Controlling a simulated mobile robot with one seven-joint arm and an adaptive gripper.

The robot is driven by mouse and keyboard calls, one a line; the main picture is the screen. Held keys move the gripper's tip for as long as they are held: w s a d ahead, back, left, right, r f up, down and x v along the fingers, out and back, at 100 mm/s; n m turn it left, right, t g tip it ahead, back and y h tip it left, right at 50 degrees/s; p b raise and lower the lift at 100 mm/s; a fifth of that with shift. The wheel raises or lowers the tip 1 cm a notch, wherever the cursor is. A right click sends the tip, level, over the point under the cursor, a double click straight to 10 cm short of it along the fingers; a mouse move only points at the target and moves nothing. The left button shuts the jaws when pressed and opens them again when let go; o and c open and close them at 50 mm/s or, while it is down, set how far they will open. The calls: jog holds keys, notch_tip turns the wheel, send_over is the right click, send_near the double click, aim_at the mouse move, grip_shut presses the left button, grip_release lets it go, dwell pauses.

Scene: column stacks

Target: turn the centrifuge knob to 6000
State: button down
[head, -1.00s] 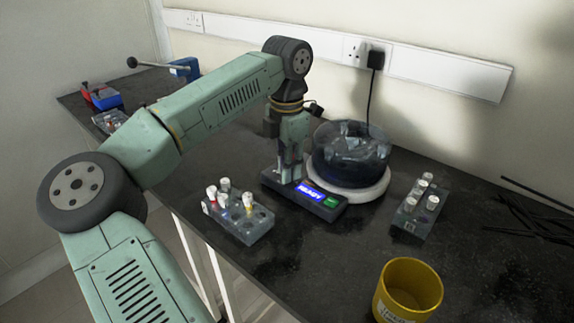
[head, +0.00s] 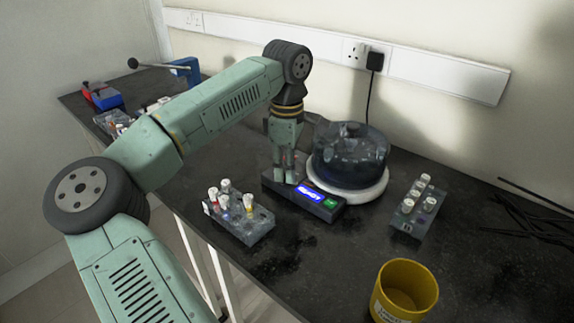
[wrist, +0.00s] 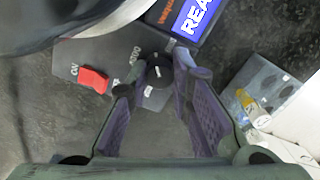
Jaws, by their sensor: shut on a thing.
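The centrifuge (head: 350,160) stands on the dark bench, a clear dark-tinted bowl with its lid on over a white base. Its control panel (head: 325,207) in front has a lit blue display, which reads "REA..." in the wrist view (wrist: 196,18), and a green button. The black knob (wrist: 157,72) sits on the grey panel, with a small pale mark on it. A red switch (wrist: 80,79) marked ON is to its left. My gripper (wrist: 163,82) points down over the panel and is shut on the knob, one finger on each side. The number the knob points to is not readable.
A tube rack (head: 240,218) stands close in front of the panel, another rack (head: 418,210) right of the centrifuge. A yellow cup (head: 405,290) is at the front right. Black rods (head: 520,215) lie at the right. The bench between cup and panel is clear.

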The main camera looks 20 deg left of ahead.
jog(key=m, duration=0.4)
jog(key=shift+m, duration=0.3)
jog(key=shift+m+p, duration=0.35)
jog(key=shift+m, duration=1.25)
jog(key=c, duration=1.4)
grip_release()
jog(key=shift+c, duration=0.2)
jog(key=shift+r, duration=0.1)
notch_tip(320, 180, up, 12)
